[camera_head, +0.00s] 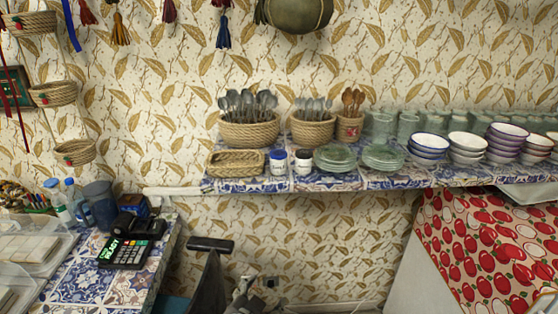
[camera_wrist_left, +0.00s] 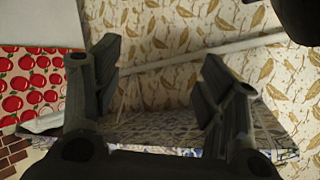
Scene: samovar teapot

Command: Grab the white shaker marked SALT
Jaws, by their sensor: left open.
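Two small white shakers stand side by side on the blue-tiled shelf (camera_head: 345,180): one on the left (camera_head: 278,162) with a blue band at its base, one on the right (camera_head: 303,163) with a dark band. Their lettering is too small to read, so I cannot tell which says SALT. In the left wrist view my left gripper (camera_wrist_left: 160,92) is open, its fingers wide apart with nothing between them. It is away from the shakers, which do not show in that view. My right gripper is not in view.
A shallow wicker basket (camera_head: 236,162) stands left of the shakers and stacked glass saucers (camera_head: 335,158) right of them. Baskets of spoons (camera_head: 249,132) stand behind. A payment terminal (camera_head: 125,252) sits on the left counter. A red apple-patterned cloth (camera_head: 478,250) shows at right.

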